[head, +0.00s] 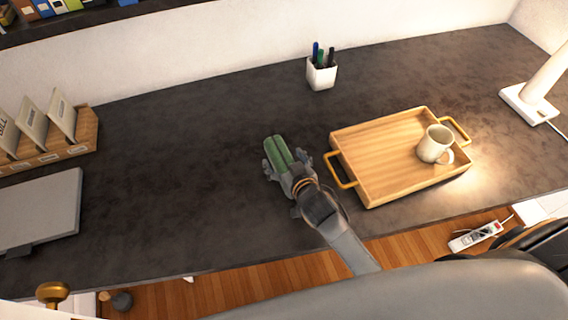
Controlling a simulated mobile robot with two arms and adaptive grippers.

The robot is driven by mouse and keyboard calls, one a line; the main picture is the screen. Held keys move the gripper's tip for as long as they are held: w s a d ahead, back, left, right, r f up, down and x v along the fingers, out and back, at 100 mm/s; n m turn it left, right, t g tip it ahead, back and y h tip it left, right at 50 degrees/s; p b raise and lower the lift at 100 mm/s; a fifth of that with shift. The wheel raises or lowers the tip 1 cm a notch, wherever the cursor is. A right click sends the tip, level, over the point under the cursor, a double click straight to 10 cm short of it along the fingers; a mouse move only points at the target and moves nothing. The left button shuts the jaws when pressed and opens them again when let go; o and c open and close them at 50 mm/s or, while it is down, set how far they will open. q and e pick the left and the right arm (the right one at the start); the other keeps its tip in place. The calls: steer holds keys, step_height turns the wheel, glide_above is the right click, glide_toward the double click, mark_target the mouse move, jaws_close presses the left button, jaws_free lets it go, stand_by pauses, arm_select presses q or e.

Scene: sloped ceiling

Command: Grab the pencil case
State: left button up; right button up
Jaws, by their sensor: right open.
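A green pencil case (277,147) lies on the dark desk (200,130), left of the wooden tray. My right gripper (287,162) is at the case, with one finger on each side of its near part. The gripper is open. The near end of the case is hidden by the gripper, and I cannot tell whether the fingers touch it. My left gripper is not in view.
A wooden tray (375,136) with brass handles holds a white mug (435,144), close to the right of my gripper. A white pen cup (321,74) stands behind. A grey laptop (40,210) and wooden organizer (85,130) are at left. The desk between is clear.

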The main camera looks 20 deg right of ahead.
steer(key=c, duration=1.3)
steer(key=shift+c, duration=0.3)
steer(key=shift+r, duration=0.15)
